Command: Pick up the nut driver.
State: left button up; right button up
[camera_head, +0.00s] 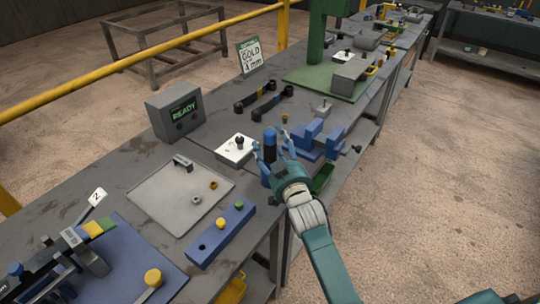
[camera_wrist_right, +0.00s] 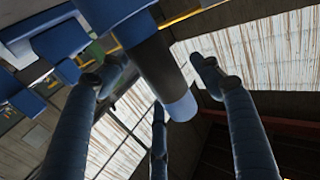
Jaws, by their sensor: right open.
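The nut driver appears to be the upright blue and dark cylinder (camera_head: 269,139) at the table's right edge, between my right fingers in the head view. In the wrist view it shows as a dark shaft with a blue end (camera_wrist_right: 181,105). My right gripper (camera_head: 272,149) is open around it, with fingers spread on its sides; it also shows in the wrist view (camera_wrist_right: 155,75). I see no clear finger contact. The driver's lower part is partly hidden by the hand. My left gripper is not in view.
A blue vise-like fixture (camera_head: 311,140) stands just right of the hand. A white plate (camera_head: 235,150), a grey tray (camera_head: 160,205) and a blue block with knobs (camera_head: 221,234) lie to the left. Two black-handled tools (camera_head: 270,103) lie behind. Floor right of the table is clear.

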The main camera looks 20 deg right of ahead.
jog(key=c, duration=1.3)
jog(key=shift+r, duration=0.15)
jog(key=shift+c, duration=1.3)
